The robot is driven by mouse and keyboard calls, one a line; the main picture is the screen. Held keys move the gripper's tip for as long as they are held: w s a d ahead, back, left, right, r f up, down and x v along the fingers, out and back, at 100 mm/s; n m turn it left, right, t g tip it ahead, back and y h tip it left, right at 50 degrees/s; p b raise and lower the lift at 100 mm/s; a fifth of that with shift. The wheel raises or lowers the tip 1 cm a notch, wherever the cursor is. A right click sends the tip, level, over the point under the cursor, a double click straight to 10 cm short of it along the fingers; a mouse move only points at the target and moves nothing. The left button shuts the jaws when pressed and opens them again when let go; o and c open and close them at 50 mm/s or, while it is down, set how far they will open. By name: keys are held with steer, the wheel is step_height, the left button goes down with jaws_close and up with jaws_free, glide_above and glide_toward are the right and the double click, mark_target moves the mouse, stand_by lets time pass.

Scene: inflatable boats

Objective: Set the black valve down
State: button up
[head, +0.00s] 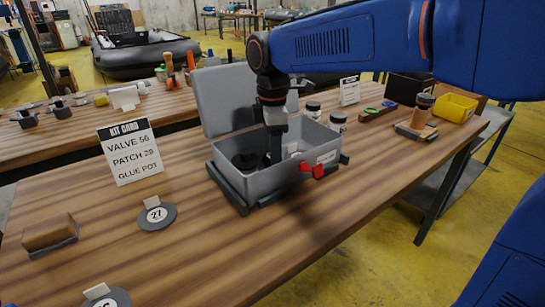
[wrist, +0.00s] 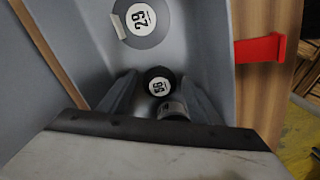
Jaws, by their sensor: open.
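The black valve (wrist: 158,80), a round cap with a white label that reads 56 upside down, is inside the grey box (head: 262,186). My gripper (wrist: 159,88) reaches down into the box in the wrist view, with its fingers apart on either side of the valve. In the head view my gripper (head: 275,155) is below the box rim, and the box wall hides its tips. A grey cylindrical part (wrist: 173,107) shows just below the valve's cap. I cannot tell whether the valve touches the floor of the box. A grey patch (wrist: 140,20) marked 29 lies in the box beyond the valve.
The box's grey lid (head: 222,95) stands open behind it, and a red latch (head: 318,171) is on its front. A kit card (head: 130,152) reads VALVE 56, PATCH 29, GLUE POT. A patch (head: 157,214) marked 27 lies left.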

step_height(320, 180, up, 12)
steer(key=shift+f, duration=0.15)
stand_by(0.3)
